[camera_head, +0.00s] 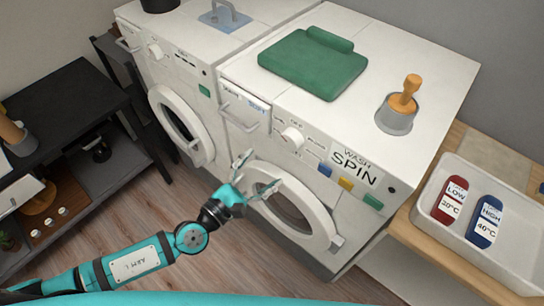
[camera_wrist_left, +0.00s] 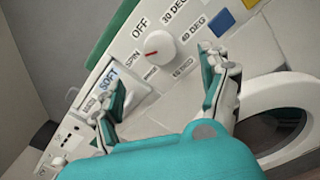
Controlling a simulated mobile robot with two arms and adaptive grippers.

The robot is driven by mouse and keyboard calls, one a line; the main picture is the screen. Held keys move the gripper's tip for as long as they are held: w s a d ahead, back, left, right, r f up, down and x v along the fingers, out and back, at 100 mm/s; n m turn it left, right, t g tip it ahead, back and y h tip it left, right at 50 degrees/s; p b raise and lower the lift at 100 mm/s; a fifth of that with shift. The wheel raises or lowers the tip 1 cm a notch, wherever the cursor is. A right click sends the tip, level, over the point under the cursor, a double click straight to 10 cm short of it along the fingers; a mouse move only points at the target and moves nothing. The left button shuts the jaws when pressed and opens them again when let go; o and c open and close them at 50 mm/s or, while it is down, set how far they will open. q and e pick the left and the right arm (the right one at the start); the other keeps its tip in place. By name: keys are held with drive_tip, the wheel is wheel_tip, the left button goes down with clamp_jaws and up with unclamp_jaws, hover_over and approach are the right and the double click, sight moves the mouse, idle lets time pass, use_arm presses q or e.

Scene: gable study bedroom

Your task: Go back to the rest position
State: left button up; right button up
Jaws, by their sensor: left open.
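My left gripper (camera_head: 256,174) is open and empty in front of the right-hand washing machine (camera_head: 430,90), near its round door (camera_head: 318,222). In the left wrist view the two fingers of my left gripper (camera_wrist_left: 165,95) stand apart. A white dial with a red mark (camera_wrist_left: 160,46) shows beyond and between them, apart from both fingers. The same dial (camera_head: 292,138) sits on the machine's front panel in the head view. The drawer with the SOFT label (camera_wrist_left: 105,85) lies behind the left finger. My right gripper is not in view.
A folded green cloth (camera_head: 312,62) and a grey pot with an orange-handled tool (camera_head: 396,118) stand on the machine. A second washer (camera_head: 180,65) is at left. A dark shelf (camera_head: 60,105) stands left.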

use_arm(q)
drive_tip(key=shift+s+a, duration=0.3)
drive_tip(key=shift+s, duration=0.15)
